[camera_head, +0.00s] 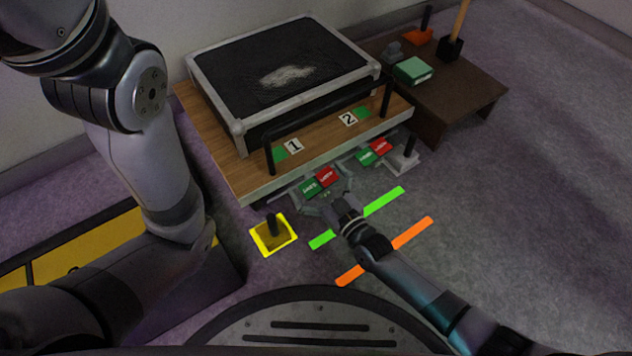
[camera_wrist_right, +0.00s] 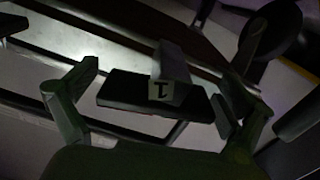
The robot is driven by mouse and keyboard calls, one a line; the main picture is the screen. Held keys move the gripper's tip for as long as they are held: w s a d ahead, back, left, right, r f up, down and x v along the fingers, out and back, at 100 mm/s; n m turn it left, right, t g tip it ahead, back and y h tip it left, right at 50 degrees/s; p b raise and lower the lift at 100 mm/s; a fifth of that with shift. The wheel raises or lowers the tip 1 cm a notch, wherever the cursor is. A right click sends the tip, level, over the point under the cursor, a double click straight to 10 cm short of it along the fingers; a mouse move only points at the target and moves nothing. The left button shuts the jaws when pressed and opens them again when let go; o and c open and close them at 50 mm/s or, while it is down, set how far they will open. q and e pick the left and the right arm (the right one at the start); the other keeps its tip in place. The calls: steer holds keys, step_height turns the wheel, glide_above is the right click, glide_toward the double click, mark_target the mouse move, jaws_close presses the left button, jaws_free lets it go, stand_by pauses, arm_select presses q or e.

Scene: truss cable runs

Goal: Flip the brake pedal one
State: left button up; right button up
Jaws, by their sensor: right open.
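Under the front edge of the wooden platform, a low unit with green and red labels (camera_head: 318,183) sits below the number 1 tag (camera_head: 293,146). My right gripper (camera_head: 328,199) is open at the near side of that unit. In the right wrist view, a dark flat pedal-like plate (camera_wrist_right: 125,92) with a block marked 1 (camera_wrist_right: 168,85) lies between the spread fingers of my right gripper (camera_wrist_right: 157,98). I cannot tell whether the fingers touch it. My left arm comes in from the left in the head view, but its gripper is out of view.
A second labelled unit (camera_head: 373,152) sits below tag 2 (camera_head: 348,118). A yellow-edged square with a black post (camera_head: 273,234) stands on the left. Green (camera_head: 384,203) and orange (camera_head: 412,233) strips lie on the floor. A black case (camera_head: 335,65) tops the platform. The right floor is clear.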

steer(key=shift+w, duration=0.1)
steer(key=shift+c, duration=0.5)
steer(key=c, duration=1.1)
steer(key=shift+o, duration=0.2)
steer(key=shift+m, duration=0.7)
steer(key=m, duration=0.3)
steer(key=shift+p, duration=0.35)
steer(key=o, duration=1.2)
steer(key=shift+c, duration=0.2)
